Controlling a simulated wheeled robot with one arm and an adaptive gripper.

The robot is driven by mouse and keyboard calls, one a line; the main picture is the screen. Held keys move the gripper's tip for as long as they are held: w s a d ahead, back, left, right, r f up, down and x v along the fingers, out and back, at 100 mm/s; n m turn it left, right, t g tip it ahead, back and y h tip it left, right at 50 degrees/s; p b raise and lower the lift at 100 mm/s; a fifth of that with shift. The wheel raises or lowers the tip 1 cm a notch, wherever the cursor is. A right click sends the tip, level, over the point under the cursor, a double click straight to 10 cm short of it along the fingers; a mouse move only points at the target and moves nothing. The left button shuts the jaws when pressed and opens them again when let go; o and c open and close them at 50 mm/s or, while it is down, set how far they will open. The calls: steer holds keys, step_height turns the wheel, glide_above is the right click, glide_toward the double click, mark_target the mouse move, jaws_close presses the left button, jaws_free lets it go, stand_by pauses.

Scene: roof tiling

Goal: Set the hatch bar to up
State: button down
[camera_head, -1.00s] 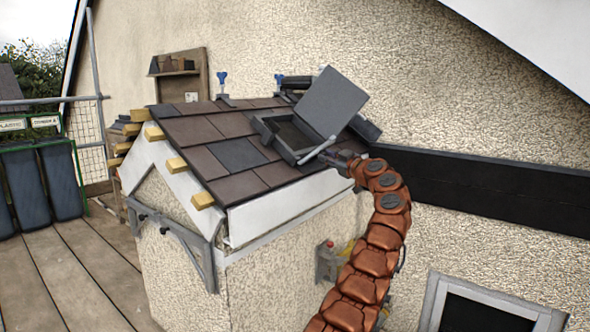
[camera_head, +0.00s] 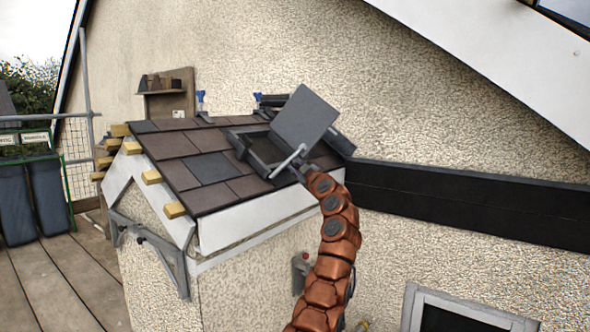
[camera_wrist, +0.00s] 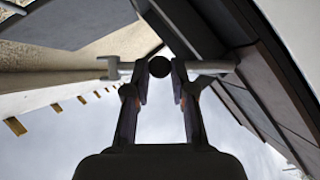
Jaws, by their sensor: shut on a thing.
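The hatch (camera_head: 262,158) sits in the tiled roof, its dark lid (camera_head: 305,118) raised and tilted. The light grey hatch bar (camera_head: 287,162) slants along the hatch's near right side, below the lid. My gripper (camera_head: 300,174) is at the bar, its fingers small and partly hidden by the wrist. In the wrist view the bar (camera_wrist: 210,67) runs across the picture, and my gripper (camera_wrist: 160,88) is shut on it. A dark round part sits between the fingertips there. The exact contact is hard to see.
Slate tiles (camera_head: 209,168) surround the hatch, with wooden batten ends (camera_head: 151,177) along the roof's left edge. Blue-topped clamps (camera_head: 200,99) stand behind the ridge. A rough wall (camera_head: 420,120) with a dark band (camera_head: 480,208) lies close on the right.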

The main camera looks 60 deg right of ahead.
steer(key=c, duration=1)
jaws_free()
steer(key=shift+s, duration=0.1)
steer(key=shift+s+f, duration=0.1)
steer(key=shift+s, duration=0.1)
steer(key=shift+v, duration=3.55)
steer(key=shift+a, duration=0.1)
